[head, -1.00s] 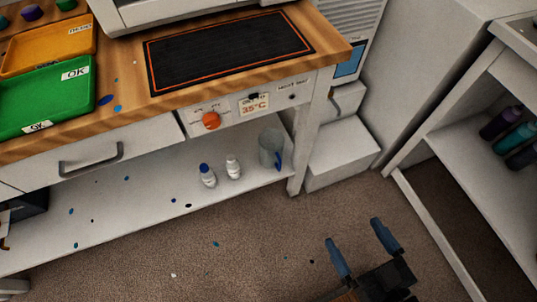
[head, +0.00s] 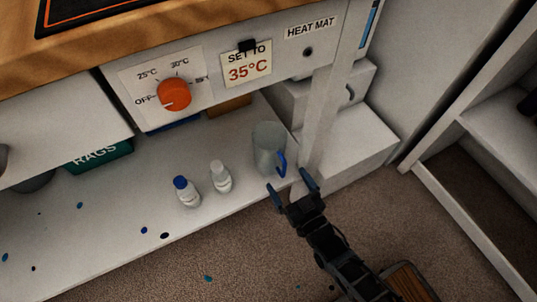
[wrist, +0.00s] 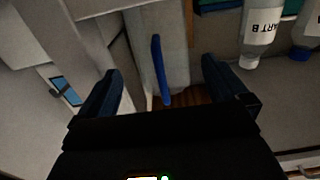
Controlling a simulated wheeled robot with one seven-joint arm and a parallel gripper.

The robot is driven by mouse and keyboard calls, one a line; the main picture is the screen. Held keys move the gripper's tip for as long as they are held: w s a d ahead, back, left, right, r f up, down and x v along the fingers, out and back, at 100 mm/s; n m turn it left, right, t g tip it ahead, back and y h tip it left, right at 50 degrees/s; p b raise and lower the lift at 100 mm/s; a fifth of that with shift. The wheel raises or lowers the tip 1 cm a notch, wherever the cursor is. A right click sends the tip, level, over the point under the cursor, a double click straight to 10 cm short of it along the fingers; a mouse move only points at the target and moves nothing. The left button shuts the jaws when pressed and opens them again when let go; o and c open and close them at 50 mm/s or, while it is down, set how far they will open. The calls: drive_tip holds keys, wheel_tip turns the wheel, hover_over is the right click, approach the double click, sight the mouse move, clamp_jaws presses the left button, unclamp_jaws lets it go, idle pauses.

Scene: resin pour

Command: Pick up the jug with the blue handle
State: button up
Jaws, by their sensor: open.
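The clear grey jug (head: 267,147) stands upright on the white lower shelf near its right end, beside the table leg. Its blue handle (head: 282,163) faces the front right. My gripper (head: 292,185) is open and empty, just in front of the handle at the shelf's front edge. In the wrist view the blue handle (wrist: 160,71) shows upright between the two open fingers (wrist: 172,85), beyond their tips, with the jug's pale body (wrist: 172,40) behind it. No contact with the jug is visible.
A white bottle (head: 221,177) and a blue-capped bottle (head: 187,191) stand left of the jug. The white table leg (head: 326,125) rises close on the right. The workbench (head: 70,75) overhangs the shelf (head: 110,215). A rags box (head: 100,152) sits further left.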

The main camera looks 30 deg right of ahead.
sight(277, 165)
drive_tip(key=w, duration=0.2)
drive_tip(key=w+b, duration=0.1)
drive_tip(key=w, duration=0.2)
drive_tip(key=w+b, duration=0.1)
drive_tip(key=w, duration=0.1)
drive_tip(key=shift+w+f, duration=0.35)
drive_tip(key=c, duration=0.7)
drive_tip(key=shift+c, duration=0.4)
drive_tip(key=shift+r, duration=0.15)
